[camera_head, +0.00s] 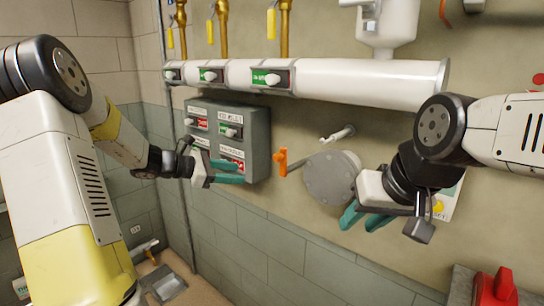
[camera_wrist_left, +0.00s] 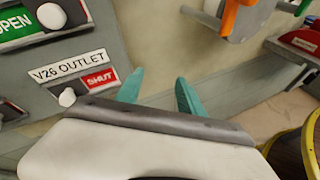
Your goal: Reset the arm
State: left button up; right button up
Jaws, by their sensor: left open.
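My left gripper (camera_head: 240,172) is open and empty, its two teal fingers apart in front of the lower right of the grey control box (camera_head: 258,140). In the left wrist view the open fingers (camera_wrist_left: 158,88) show with nothing between them, right of a knob (camera_wrist_left: 67,97) at a red SHUT label under "V26 OUTLET". My right gripper (camera_head: 362,218) has its teal fingers spread, with nothing seen between them. It is in front of the wall, just below and right of the round grey flange (camera_head: 331,178).
A white pipe (camera_head: 350,82) with several labelled knobs runs along the wall above the box. An orange-handled valve (camera_head: 281,162) sits between the box and flange. A red object (camera_head: 494,287) stands at the lower right. The wall between the grippers is partly clear.

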pick_arm(q)
jog(key=s+d+r+m+g+y, duration=0.2)
jog(key=s+d+m+g, duration=0.1)
jog(key=s+d+m, duration=0.4)
jog(key=s+a+r+m+t+y, duration=0.1)
jog(key=s+a+m+y, duration=0.2)
jog(key=s+m, duration=0.4)
jog(key=s+a+r+m+y, duration=0.2)
jog(key=s+m, duration=0.5)
jog(key=s, duration=0.9)
jog(key=shift+a+t+y, duration=0.4)
jog(key=shift+a+y, duration=0.15)
jog(key=shift+y, duration=0.75)
